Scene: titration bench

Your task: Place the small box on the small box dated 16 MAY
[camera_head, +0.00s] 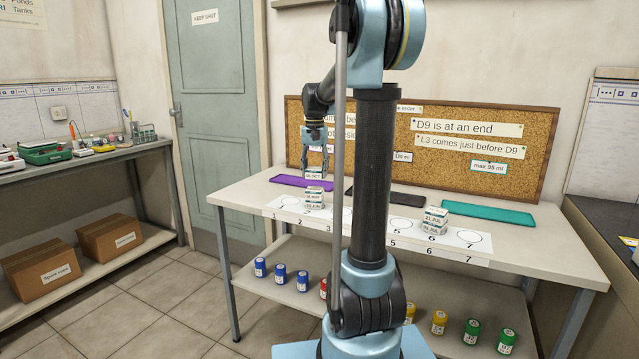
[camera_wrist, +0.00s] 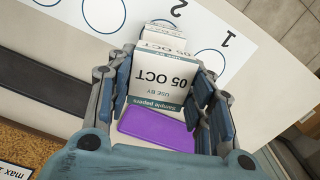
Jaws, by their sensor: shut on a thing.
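My gripper (camera_head: 316,171) is shut on a small white box (camera_head: 315,174), held upright. In the wrist view the box (camera_wrist: 163,76) sits between the fingers (camera_wrist: 168,92), and its label reads 05 OCT, USE BY, Sample papers. The stack's dates are too small to read surely. Part of the stack (camera_wrist: 163,33) shows beyond the held box in the wrist view.
Behind the strip lie a purple mat (camera_head: 291,181), a dark mat and a teal mat (camera_head: 488,214). A cork board (camera_head: 545,130) rises at the back. Several coloured jars (camera_head: 473,331) stand on the lower shelf.

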